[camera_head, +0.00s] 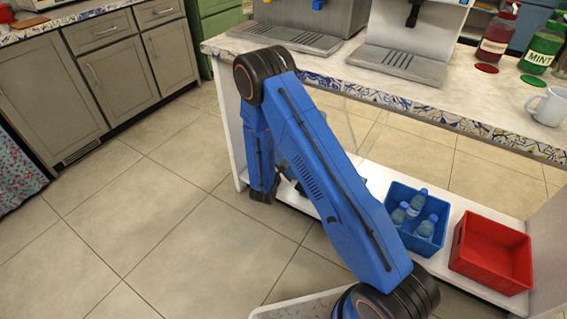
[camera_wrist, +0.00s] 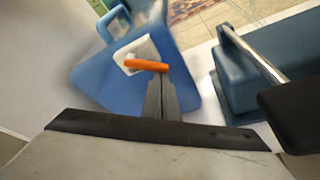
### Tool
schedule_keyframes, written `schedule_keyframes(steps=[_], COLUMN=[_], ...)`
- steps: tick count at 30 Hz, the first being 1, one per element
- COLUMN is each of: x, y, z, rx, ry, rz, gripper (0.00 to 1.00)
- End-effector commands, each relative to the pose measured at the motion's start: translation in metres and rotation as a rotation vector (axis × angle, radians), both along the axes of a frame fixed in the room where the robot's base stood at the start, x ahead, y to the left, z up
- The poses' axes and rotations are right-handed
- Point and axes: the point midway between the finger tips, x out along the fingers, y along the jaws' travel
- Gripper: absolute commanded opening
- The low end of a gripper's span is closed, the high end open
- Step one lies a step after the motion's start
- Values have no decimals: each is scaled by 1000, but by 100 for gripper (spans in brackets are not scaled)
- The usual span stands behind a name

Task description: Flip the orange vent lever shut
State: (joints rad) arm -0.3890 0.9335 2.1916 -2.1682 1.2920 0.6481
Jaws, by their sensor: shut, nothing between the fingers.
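The orange lever (camera_wrist: 146,66) lies roughly level across the picture on a white plate (camera_wrist: 138,52) in the wrist view. The plate sits on a blue body (camera_wrist: 90,75) with a looped handle (camera_wrist: 113,22). My gripper (camera_wrist: 161,78) is shut and empty, with its grey fingers pointing up the picture. Its tips are just below the lever, at or very near its right part; I cannot tell whether they touch. In the head view my blue arm hides the gripper and the lever.
A teal box (camera_wrist: 240,60) with a metal bar is right of the fingers. In the head view, a blue crate (camera_head: 397,190) of bottles and a red crate (camera_head: 492,290) stand on the low shelf. The counter (camera_head: 340,70) overhangs it. The floor at left is clear.

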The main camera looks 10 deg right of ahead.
Motion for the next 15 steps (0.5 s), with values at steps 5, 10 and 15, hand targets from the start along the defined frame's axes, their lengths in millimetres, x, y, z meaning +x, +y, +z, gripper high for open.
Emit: schedule_keyframes(steps=[5,10,15], x=[-4,-7,-9], y=[-4,-7,-9], z=[7,13,18], rx=[-116,-217,-296], ry=[117,218,295], rz=[-1,-1,-1], gripper=[0,0,0])
